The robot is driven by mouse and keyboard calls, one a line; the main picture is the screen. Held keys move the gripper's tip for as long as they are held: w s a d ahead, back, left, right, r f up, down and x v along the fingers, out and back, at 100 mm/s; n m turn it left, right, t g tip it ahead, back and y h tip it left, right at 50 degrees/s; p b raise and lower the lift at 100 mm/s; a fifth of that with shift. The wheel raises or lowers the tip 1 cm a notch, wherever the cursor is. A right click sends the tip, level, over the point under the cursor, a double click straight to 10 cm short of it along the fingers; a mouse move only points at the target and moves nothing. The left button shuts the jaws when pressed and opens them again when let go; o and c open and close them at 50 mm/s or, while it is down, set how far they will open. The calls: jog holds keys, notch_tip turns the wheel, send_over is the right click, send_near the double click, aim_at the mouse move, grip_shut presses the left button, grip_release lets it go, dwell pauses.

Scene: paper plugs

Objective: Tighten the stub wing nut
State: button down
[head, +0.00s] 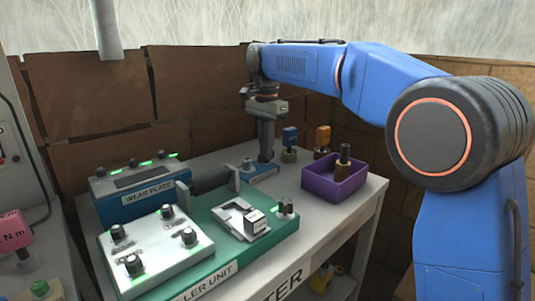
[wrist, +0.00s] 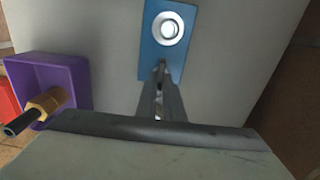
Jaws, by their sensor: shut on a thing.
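A blue plate (head: 264,173) lies on the bench towards the back, with a pale round stub (head: 247,164) on it. In the wrist view the blue plate (wrist: 154,62) shows at top centre, with the white-ringed stub (wrist: 169,28) near its far end. My gripper (head: 266,158) points down at the plate's other end, beside the stub. In the wrist view my gripper's fingers (wrist: 161,70) are close together over that end. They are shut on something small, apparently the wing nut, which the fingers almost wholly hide.
A purple bin (head: 320,187) holding a brass part with a dark stem stands to the right. Blue (head: 289,141) and orange (head: 322,140) topped parts stand behind. The green roller unit (head: 270,236) and blue wear plate box (head: 120,208) fill the front and left.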

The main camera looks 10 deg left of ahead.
dwell(0.6)
jog(key=shift+m, duration=1.7)
jog(key=c, duration=2)
grip_release()
jog(key=shift+r, duration=2)
